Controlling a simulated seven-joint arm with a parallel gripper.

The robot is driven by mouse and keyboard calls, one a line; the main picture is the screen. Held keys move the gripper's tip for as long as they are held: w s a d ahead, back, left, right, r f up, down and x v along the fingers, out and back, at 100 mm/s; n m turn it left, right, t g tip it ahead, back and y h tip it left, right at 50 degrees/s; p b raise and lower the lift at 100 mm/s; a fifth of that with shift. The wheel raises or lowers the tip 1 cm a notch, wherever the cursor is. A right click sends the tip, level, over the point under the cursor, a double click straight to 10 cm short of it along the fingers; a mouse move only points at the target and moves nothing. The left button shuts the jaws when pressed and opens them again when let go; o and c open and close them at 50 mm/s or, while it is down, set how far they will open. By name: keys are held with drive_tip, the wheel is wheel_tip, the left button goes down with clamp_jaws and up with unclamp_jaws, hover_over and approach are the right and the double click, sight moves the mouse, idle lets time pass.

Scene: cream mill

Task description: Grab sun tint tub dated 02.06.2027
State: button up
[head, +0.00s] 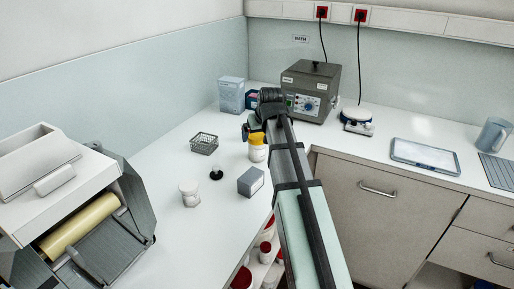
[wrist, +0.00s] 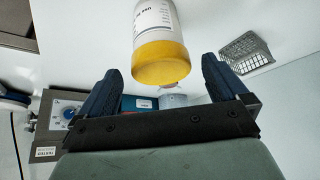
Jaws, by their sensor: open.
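A white tub with a yellow lid (head: 258,154) stands on the white counter in the head view, just below the end of my arm. It also shows in the wrist view (wrist: 155,28), with its yellow lid towards my gripper and a white printed label on its side. The date on the label is too small to read. My gripper (wrist: 160,72) is open, with a dark blue finger on each side of the lid in the picture. I cannot tell whether the lid is between the fingertips or just beyond them. Neither finger visibly touches it.
A wire basket (head: 204,143), a white jar (head: 189,190), a small black-topped item (head: 216,173) and a grey box (head: 251,181) stand nearby on the counter. A grey water bath (head: 312,90) and a blue-white box (head: 231,95) stand behind. A roller mill (head: 80,222) is at left.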

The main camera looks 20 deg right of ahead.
drive_tip(key=shift+x, duration=2.7)
drive_tip(key=shift+s+f, duration=0.1)
drive_tip(key=shift+s, duration=0.05)
drive_tip(key=c, duration=1.1)
